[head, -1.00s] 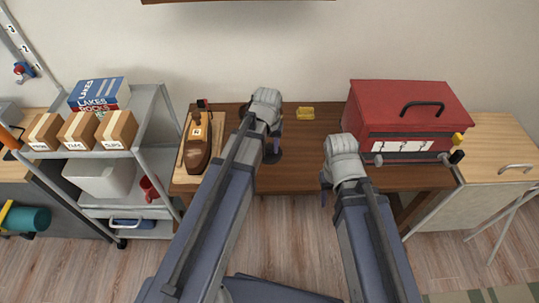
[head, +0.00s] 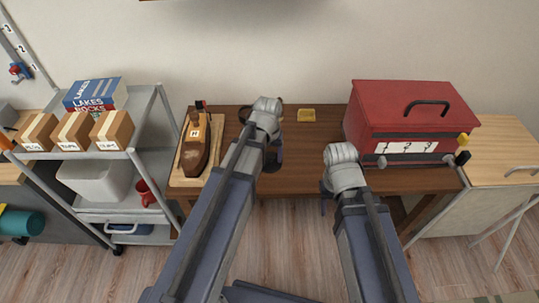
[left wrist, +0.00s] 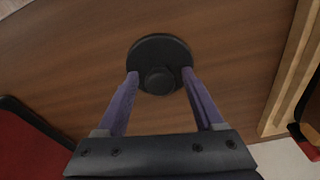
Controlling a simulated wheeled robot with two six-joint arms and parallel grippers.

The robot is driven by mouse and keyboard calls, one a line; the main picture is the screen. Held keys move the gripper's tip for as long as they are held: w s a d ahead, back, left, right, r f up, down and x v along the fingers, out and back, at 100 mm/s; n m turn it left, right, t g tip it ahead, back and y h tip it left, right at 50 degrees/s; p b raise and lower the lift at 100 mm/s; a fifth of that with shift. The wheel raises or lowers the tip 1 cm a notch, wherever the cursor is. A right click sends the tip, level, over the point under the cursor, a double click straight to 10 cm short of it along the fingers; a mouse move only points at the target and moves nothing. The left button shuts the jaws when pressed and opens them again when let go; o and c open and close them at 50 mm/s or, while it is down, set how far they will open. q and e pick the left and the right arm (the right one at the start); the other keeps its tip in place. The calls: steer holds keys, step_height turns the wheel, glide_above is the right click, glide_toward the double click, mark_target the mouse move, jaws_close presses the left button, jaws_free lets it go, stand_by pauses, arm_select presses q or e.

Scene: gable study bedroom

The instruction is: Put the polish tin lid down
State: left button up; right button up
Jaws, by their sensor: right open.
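The black round polish tin lid (left wrist: 150,50), with a knob (left wrist: 158,80) in its middle, appears flat on the brown table top in the left wrist view. In the head view it is a dark patch (head: 271,166) near the table's front, partly hidden by my left arm. My left gripper (left wrist: 160,73) has its fingers over the lid, one on each side of the knob, with gaps between. I cannot tell whether the lid touches the table all round. A dark thing (head: 245,112), possibly the tin, is partly behind my left wrist. My right gripper (head: 326,190) is open by the table's front edge.
A red toolbox (head: 400,125) stands at the right end. A shelf cart (head: 150,160) stands left. The table's middle is clear.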

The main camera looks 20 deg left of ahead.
mark_target(269, 158)
arm_select(q)
steer(key=shift+r, duration=0.1)
step_height(269, 158, up, 12)
steer(key=s+p, duration=0.2)
steer(key=p, duration=1)
steer(key=s+d+m+g+y, duration=0.1)
steer(key=s+d+m, duration=0.3)
steer(key=s+d, duration=0.6)
steer(key=shift+s+d+m+g, duration=0.3)
steer(key=shift+s+m, duration=0.1)
steer(key=shift+s, duration=0.8)
steer(key=shift+r+p, duration=0.5)
steer(key=shift+p, duration=0.15)
